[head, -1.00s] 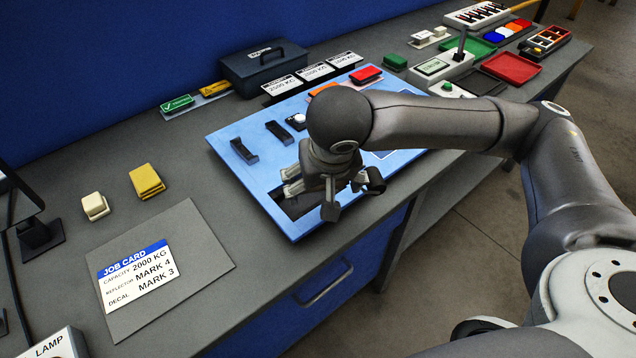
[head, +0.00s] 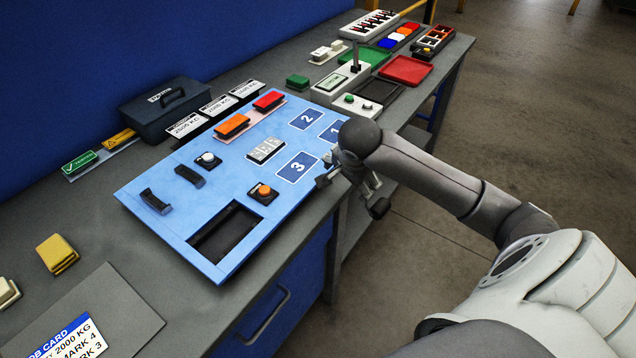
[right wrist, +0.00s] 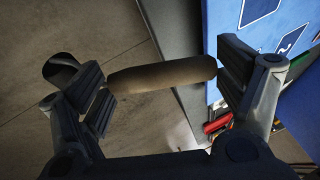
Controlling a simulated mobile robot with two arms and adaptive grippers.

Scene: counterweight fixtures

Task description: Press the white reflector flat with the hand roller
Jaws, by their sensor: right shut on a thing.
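The white reflector (head: 265,150) lies on the blue panel (head: 170,222), next to the squares marked 2 and 3. I cannot tell whether it is fully flat. My right gripper (head: 352,188) is at the panel's right front edge, beside square 3 and apart from the reflector. The right wrist view shows it shut on a brown cylindrical grip (right wrist: 162,78), which I take for the hand roller, held crosswise between the fingers. The roller is mostly hidden in the head view. My left gripper is not in view.
The panel carries an orange block (head: 232,125), a red block (head: 269,100), black handles, an orange button (head: 263,192) and a dark rectangular opening (head: 225,234). Capacity cards and a dark toolbox (head: 165,108) stand behind. A yellow block (head: 57,253) and job card lie at left.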

